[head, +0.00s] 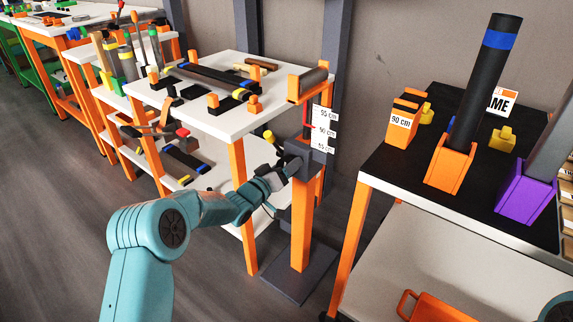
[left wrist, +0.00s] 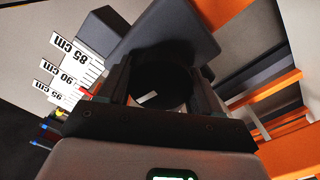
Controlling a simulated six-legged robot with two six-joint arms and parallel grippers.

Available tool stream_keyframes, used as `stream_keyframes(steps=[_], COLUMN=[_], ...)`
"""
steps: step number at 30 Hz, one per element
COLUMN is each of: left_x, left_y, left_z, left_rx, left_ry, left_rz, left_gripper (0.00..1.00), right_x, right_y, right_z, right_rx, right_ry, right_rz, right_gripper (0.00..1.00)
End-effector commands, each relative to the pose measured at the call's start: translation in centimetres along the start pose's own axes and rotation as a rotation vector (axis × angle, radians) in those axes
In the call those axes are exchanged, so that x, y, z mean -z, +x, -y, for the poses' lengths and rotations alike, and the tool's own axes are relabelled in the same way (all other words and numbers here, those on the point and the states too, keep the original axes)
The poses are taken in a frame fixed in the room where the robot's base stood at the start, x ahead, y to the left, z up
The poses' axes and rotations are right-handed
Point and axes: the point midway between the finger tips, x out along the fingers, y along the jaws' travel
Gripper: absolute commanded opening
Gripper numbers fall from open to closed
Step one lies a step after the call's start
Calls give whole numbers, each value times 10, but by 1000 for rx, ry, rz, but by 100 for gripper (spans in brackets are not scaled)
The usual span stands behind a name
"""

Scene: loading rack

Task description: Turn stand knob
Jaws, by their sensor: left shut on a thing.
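The stand (head: 302,220) has an orange post on a dark base plate, a grey collar (head: 318,158) and a white height scale (head: 322,130) marked in cm. The scale also shows in the left wrist view (left wrist: 73,66). My left gripper (head: 288,170) is at the collar, on its near left side. In the left wrist view, the round black knob (left wrist: 165,75) sits between the fingers of my left gripper (left wrist: 165,90), which is shut on it. In the head view the knob is hidden by the gripper. My right gripper is out of view.
A white-topped rack (head: 225,120) with tools stands left of the stand. A black-topped table (head: 400,165) at right carries orange and purple holders with thick bars. An orange bin (head: 420,308) sits below it. Grey floor is clear at left.

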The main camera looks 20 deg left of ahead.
Motion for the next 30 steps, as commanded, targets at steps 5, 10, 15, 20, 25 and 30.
stream_keyframes(steps=[5, 10, 15, 20, 25, 30], left_x=[-2, -2, -3, -3, -3, -2], left_y=[-1, -1, -1, -1, -1, -1], left_z=[1, 2, 2, 2, 2, 2], left_rx=[3, 4, 4, 4, 4, 3], left_ry=[-93, -146, -169, -174, -173, -172], left_rz=[4, 4, 5, 5, 5, 4], left_gripper=[34, 34, 34, 34, 34, 88], right_x=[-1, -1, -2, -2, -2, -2], right_y=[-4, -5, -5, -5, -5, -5], right_z=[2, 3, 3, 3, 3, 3], right_rx=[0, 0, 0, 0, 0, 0], right_ry=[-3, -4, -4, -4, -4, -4], right_rz=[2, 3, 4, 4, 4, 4], right_gripper=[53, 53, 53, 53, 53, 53])
